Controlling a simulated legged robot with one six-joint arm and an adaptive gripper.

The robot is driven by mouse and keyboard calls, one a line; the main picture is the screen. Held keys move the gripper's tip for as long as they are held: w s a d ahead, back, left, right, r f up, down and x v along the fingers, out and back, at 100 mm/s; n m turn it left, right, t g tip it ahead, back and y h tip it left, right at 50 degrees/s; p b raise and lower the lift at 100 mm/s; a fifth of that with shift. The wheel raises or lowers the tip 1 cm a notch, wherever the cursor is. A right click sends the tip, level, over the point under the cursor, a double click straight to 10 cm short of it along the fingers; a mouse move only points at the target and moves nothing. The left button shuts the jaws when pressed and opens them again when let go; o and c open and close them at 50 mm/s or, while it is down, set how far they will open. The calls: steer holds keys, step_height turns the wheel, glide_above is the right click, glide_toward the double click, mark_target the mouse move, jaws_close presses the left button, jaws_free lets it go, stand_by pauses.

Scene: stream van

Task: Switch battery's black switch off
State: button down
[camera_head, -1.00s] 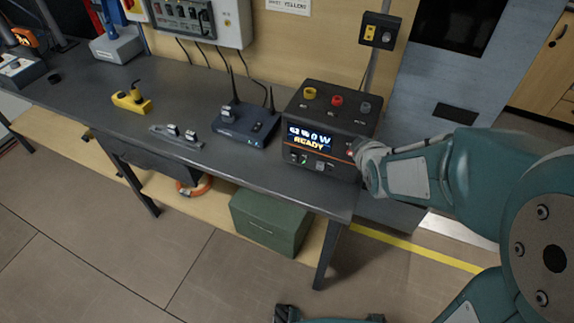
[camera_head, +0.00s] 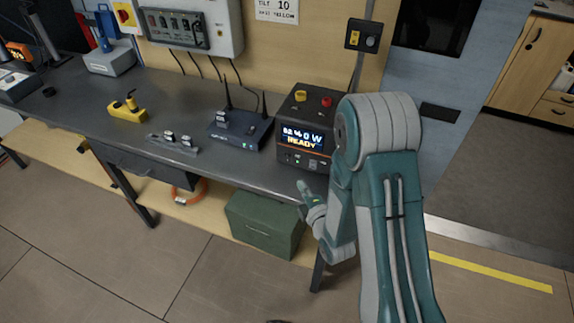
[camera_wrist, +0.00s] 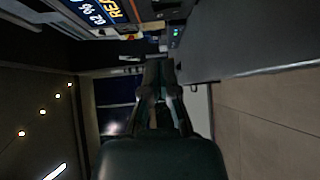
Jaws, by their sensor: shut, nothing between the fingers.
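The battery (camera_head: 285,140) is a black box at the right end of the dark workbench, with a lit display reading "READY". A yellow and a red knob (camera_head: 326,101) show on its top. Its lower front has a green light and small controls; I cannot tell the black switch among them. The wrist view shows the display (camera_wrist: 108,13) sideways at the top edge, near the green light. My gripper (camera_head: 302,185) is shut and empty, in front of the battery and a little below its front controls. Its fingers (camera_wrist: 160,65) point toward that front. My arm hides the battery's right side.
A router (camera_head: 240,130) with antennas stands left of the battery. A grey strip with small blocks (camera_head: 172,143) and a yellow device (camera_head: 128,110) lie farther left. A green box (camera_head: 264,222) sits below the bench (camera_head: 215,162). Open floor lies in front.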

steer(key=s+f+n, duration=0.1)
steer(key=s+a+f+n+y, duration=0.1)
steer(key=s, duration=0.1)
steer(key=shift+s+f+t+y, duration=0.15)
steer(key=shift+f+t+y, duration=0.15)
steer(key=shift+t, duration=0.1)
glide_toward(284, 156)
steer(key=a, duration=0.1)
steer(key=w+a, duration=0.1)
steer(key=a, duration=0.1)
steer(key=w+a, duration=0.1)
steer(key=shift+w+a+r, duration=0.15)
steer(key=shift+a, duration=0.1)
steer(key=shift+w+d+r, duration=0.1)
steer(key=shift+w+d, duration=0.15)
steer(key=shift+w, duration=0.35)
steer(key=shift+w+d, duration=0.25)
steer(key=shift+w, duration=0.35)
steer(key=shift+w+d+r, duration=0.1)
steer(key=shift+w+d, duration=0.15)
steer(key=shift+w, duration=0.35)
